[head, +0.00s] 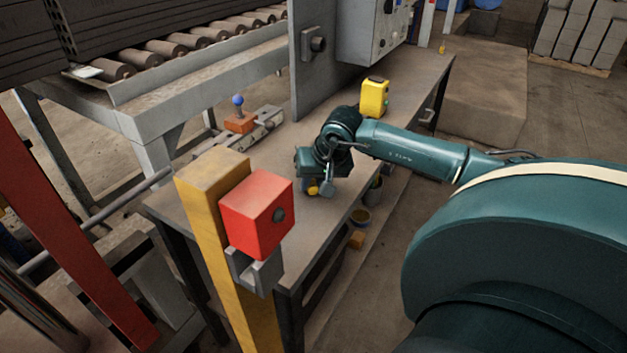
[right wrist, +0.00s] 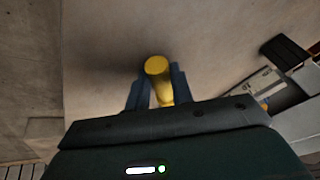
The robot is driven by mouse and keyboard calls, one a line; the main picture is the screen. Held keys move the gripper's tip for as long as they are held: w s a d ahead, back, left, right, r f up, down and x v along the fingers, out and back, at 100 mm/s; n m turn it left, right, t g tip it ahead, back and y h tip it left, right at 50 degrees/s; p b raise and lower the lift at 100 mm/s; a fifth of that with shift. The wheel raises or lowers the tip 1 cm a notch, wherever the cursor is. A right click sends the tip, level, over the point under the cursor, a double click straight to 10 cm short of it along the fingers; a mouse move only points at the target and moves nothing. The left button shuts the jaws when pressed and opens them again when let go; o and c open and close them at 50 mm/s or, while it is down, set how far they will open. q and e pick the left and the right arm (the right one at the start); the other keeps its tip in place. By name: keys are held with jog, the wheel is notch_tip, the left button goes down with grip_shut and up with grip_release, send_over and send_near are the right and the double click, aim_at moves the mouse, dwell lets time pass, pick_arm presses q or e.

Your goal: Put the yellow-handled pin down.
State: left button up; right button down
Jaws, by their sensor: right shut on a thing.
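The yellow-handled pin (right wrist: 157,70) is between the two fingers of my right gripper (right wrist: 156,88), which is shut on its yellow handle. In the head view, a small bit of the yellow handle (head: 312,190) shows below the right gripper (head: 319,189), over the brown workbench (head: 345,228). The rest of the pin is hidden by the gripper. I cannot tell whether the pin touches the bench top. My left gripper is not in view.
A red box (head: 257,213) on a yellow post stands at the bench's near end. A yellow device (head: 374,97) stands farther back on the bench. A blue-knobbed lever (head: 238,105) on an orange block is at the left. Bare bench top lies around the gripper.

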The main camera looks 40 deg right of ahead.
jog(key=c, duration=1.7)
grip_release()
jog(key=shift+f, duration=0.15)
jog(key=shift+o, duration=1)
jog(key=shift+s+r, duration=0.15)
jog(key=shift+r, duration=0.4)
jog(key=v, duration=1.1)
jog(key=shift+a+r, duration=0.1)
